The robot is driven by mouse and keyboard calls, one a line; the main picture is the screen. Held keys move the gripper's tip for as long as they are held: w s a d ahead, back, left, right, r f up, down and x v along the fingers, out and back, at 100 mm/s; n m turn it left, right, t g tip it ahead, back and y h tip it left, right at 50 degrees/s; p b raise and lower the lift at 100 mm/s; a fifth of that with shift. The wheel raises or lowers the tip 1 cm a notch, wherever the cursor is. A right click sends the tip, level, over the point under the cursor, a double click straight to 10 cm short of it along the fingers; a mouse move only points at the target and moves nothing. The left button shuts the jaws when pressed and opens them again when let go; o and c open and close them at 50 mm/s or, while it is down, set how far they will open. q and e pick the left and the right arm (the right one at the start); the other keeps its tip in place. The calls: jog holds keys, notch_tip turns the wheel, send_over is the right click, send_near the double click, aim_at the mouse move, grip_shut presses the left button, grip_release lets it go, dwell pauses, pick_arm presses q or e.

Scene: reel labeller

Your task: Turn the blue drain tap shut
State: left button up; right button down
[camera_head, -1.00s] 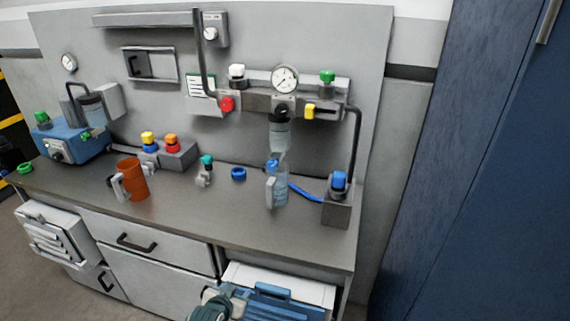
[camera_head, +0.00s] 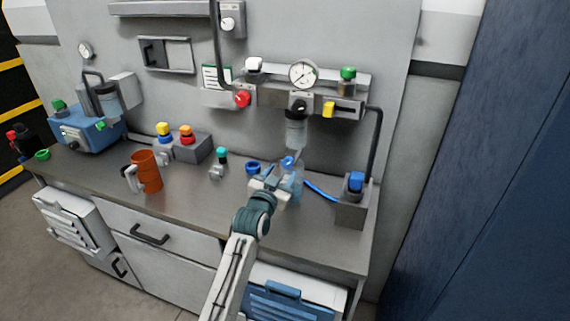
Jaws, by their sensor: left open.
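A small blue tap-like part (camera_head: 288,161) shows below the clear filter bowl (camera_head: 296,134), at the top of a clear bottle (camera_head: 295,180) on the bench. Its exact handle position is too small to tell. A second blue knob (camera_head: 355,181) sits on a grey block at the right end of the bench. My left gripper (camera_head: 271,183) is open, just in front of and below the blue part, over the bench. It partly hides the bottle; I cannot tell whether it touches it. My right gripper is not in view.
A blue hose (camera_head: 321,190) runs from the bottle area to the grey block (camera_head: 351,212). A blue ring (camera_head: 253,168), a teal-topped fitting (camera_head: 219,168) and an orange mug (camera_head: 147,172) stand left. A gauge (camera_head: 303,74) is above. The bench front is mostly clear.

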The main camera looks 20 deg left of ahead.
aim_at(287, 164)
pick_arm(q)
jog(key=shift+w+p, duration=0.35)
jog(key=shift+w, duration=1.5)
jog(key=c, duration=1)
jog(key=shift+o, duration=0.2)
